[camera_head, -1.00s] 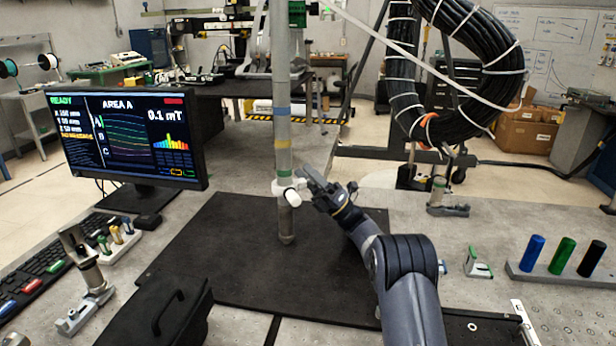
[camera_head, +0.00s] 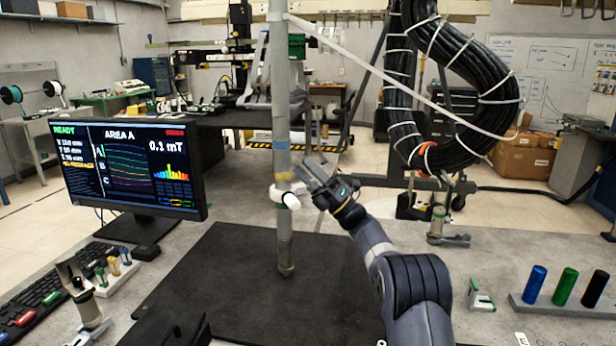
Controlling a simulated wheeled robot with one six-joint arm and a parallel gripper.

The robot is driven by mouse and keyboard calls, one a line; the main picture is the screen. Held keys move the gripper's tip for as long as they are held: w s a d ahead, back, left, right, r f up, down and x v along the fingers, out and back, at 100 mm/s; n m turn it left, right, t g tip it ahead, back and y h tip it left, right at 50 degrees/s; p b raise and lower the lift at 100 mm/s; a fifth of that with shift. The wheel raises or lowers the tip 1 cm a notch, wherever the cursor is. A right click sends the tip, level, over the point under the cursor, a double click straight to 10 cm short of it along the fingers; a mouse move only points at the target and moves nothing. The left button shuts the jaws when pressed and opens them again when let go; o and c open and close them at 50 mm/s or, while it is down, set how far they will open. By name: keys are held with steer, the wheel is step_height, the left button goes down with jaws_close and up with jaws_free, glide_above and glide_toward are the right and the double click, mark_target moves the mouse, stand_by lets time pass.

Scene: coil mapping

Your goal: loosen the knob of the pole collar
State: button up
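The grey pole (camera_head: 283,237) stands upright on the black mat, with a blue band and a yellow band. The white pole collar (camera_head: 281,193) sits around it just below the yellow band. Its white knob (camera_head: 291,201) sticks out at the front right. My gripper (camera_head: 301,176) reaches in from the right, its fingertips close beside the pole, slightly above the knob.
The black mat (camera_head: 210,290) lies around the pole. A monitor (camera_head: 130,165) and keyboard (camera_head: 40,300) stand left. A coil of black cable (camera_head: 480,100) hangs at the back right. A rack with blue, green and black cylinders (camera_head: 550,306) stands at the right.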

steer(key=shift+r+g, duration=0.25)
steer(key=shift+g, duration=0.05)
steer(key=shift+s+d+f+b, duration=0.15)
steer(key=shift+d+f+b, duration=0.2)
steer(key=shift+f, duration=0.3)
steer(key=b+v, duration=0.2)
steer(key=v, duration=0.9)
steer(key=shift+b, duration=0.35)
steer(key=shift+d+p, duration=0.1)
steer(key=shift+p, duration=0.3)
steer(key=shift+f, duration=0.1)
